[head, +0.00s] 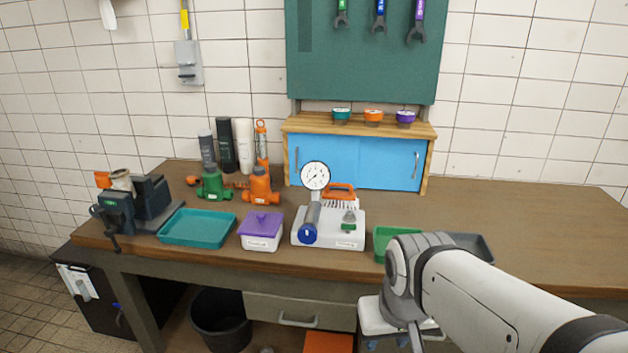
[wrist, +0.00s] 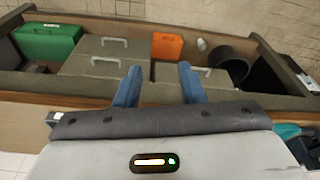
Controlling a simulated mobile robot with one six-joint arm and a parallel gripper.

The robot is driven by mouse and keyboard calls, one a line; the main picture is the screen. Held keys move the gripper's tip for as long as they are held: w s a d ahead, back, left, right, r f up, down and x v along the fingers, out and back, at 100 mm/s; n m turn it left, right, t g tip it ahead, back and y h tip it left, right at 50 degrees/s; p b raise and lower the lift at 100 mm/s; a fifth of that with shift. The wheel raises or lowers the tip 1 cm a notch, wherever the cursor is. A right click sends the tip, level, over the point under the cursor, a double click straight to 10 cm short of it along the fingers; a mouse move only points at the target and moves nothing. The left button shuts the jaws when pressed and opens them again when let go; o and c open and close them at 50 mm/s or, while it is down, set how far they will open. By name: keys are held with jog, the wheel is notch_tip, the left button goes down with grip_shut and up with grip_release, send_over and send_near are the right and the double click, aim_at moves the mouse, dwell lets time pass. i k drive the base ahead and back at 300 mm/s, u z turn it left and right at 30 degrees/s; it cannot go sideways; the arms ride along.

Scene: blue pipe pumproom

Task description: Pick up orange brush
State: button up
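An orange brush (head: 341,189) with pale bristles lies on the workbench (head: 520,215), behind the white base of the pressure gauge (head: 315,176). The gauge stands in front of it and partly hides it. My gripper (wrist: 158,84) shows in the wrist view with its two blue fingers spread and nothing between them. In the head view my arm comes in from the lower right, in front of the bench, and the fingers cannot be made out clearly. The brush is not seen in the wrist view, which shows drawers and boxes under the bench.
A purple-lidded box (head: 261,229), a teal tray (head: 198,228) and a green tray (head: 383,240) line the front edge. A blue-doored cabinet (head: 358,163) stands behind the brush. A vise (head: 135,203) is at the left. The bench's right side is mostly clear.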

aim_at(351, 198)
jog(key=i, duration=1.1)
jog(key=z, duration=0.05)
